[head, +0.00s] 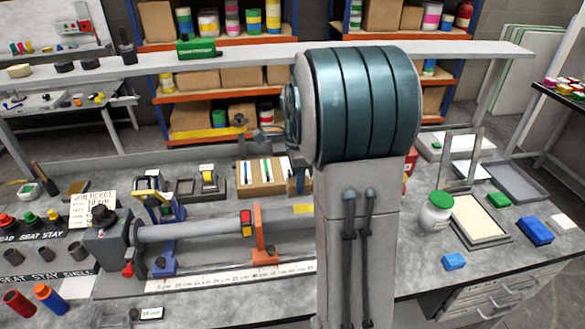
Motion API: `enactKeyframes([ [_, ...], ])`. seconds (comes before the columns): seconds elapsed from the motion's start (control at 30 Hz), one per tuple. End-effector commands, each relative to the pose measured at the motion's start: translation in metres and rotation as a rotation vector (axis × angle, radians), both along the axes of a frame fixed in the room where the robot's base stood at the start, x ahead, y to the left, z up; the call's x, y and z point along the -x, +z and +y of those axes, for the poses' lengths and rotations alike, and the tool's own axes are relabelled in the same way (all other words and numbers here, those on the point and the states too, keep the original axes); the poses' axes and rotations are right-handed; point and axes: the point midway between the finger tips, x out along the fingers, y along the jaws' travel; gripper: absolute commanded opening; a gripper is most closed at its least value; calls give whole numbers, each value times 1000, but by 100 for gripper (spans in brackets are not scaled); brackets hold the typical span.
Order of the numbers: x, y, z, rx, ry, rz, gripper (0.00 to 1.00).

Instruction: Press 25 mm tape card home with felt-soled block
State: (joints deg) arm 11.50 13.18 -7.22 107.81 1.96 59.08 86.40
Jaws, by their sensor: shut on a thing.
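My arm stands upright across the middle of the head view and hides part of the bench. A wooden tray (247,190) with upright pale cards or strips stands at the back of the bench, left of the arm. I cannot tell whether the 25 mm tape card is among them. No felt-soled block can be identified. A blue block (535,231), a smaller blue block (454,261) and a green block (498,200) lie right of the arm.
A grey roller (195,229) on blue and orange stands lies left, behind a long scale (230,276). A job ticket (93,209) stands left. The front right bench top is mostly clear.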

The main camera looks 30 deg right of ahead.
Motion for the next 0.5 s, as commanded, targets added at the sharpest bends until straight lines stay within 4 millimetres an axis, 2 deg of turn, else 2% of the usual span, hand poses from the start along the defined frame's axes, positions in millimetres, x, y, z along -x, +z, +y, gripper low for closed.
enactKeyframes([
  [0.17,1,-11,-3,0,-6,1,16],
  [0.5,1,-47,-2,0,-5,1,16],
])
